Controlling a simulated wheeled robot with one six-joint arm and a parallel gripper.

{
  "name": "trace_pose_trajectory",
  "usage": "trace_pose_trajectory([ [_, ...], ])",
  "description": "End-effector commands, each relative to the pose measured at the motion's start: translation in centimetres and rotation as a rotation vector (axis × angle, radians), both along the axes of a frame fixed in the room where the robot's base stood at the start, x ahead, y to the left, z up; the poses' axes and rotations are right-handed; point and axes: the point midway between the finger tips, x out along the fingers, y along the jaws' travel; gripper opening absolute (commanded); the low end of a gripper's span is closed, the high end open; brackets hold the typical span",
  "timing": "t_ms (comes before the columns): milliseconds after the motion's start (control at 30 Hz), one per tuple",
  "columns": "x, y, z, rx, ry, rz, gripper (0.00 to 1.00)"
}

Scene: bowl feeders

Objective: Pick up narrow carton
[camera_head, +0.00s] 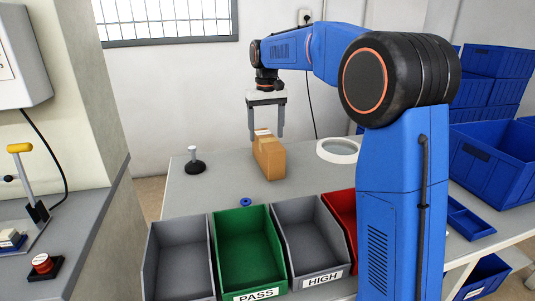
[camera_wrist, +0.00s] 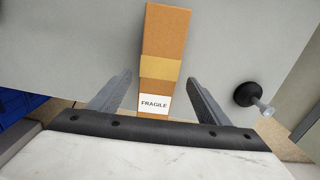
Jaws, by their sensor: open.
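The narrow carton (camera_head: 270,157) is a brown cardboard box standing on the grey table. In the wrist view the carton (camera_wrist: 164,37) shows a tan band and a white FRAGILE label at its near end. My gripper (camera_head: 267,139) is open and points down at the carton from above. In the wrist view my gripper (camera_wrist: 160,82) has one finger on each side of the carton's label end, with gaps visible. I cannot tell how far the fingertips reach down beside it.
A black-based post (camera_head: 194,162) stands left of the carton. A white round dish (camera_head: 338,150) lies to its right. Grey, green (camera_head: 246,221) and red bins line the near edge. Blue bins (camera_head: 492,162) stand at the right.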

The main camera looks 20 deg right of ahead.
Motion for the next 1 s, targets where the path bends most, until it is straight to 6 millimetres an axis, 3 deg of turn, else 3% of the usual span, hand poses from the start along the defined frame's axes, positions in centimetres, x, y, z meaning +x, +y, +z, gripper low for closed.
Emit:
trace_pose_trajectory([
  [233,-0.2,-0.1,-1.5,0.0,0.001,0.0,0.7],
  [533,-0.4,-0.3,-5.2,0.0,0.0,0.0,0.7],
  [867,-0.4,-0.3,-5.8,0.0,-0.001,0.0,0.7],
  [1000,-0.4,-0.3,-5.8,0.0,-0.001,0.0,0.37],
])
